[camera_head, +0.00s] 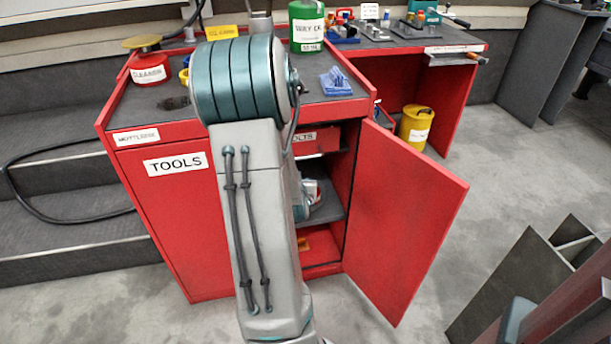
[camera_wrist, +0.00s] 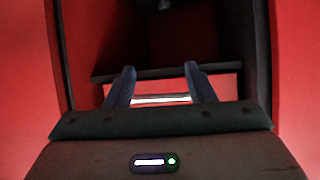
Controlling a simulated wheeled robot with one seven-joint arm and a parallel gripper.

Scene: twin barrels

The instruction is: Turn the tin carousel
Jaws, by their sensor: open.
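No tin carousel can be clearly made out. In the wrist view, my gripper (camera_wrist: 160,92) is open and empty, pointing into a red-walled, dark space. Beyond and between its fingers are a dark shelf edge (camera_wrist: 160,71) and a red surface with a pale strip. My arm hides much of the cabinet opening in the head view.
The red cabinet door (camera_head: 405,215) stands open to the right of the opening. A red bolts drawer (camera_head: 318,141) is above the shelf. Tins and a blue item (camera_head: 335,82) stand on top. A yellow can (camera_head: 415,126) is at right. Grey panels (camera_head: 515,285) stand lower right.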

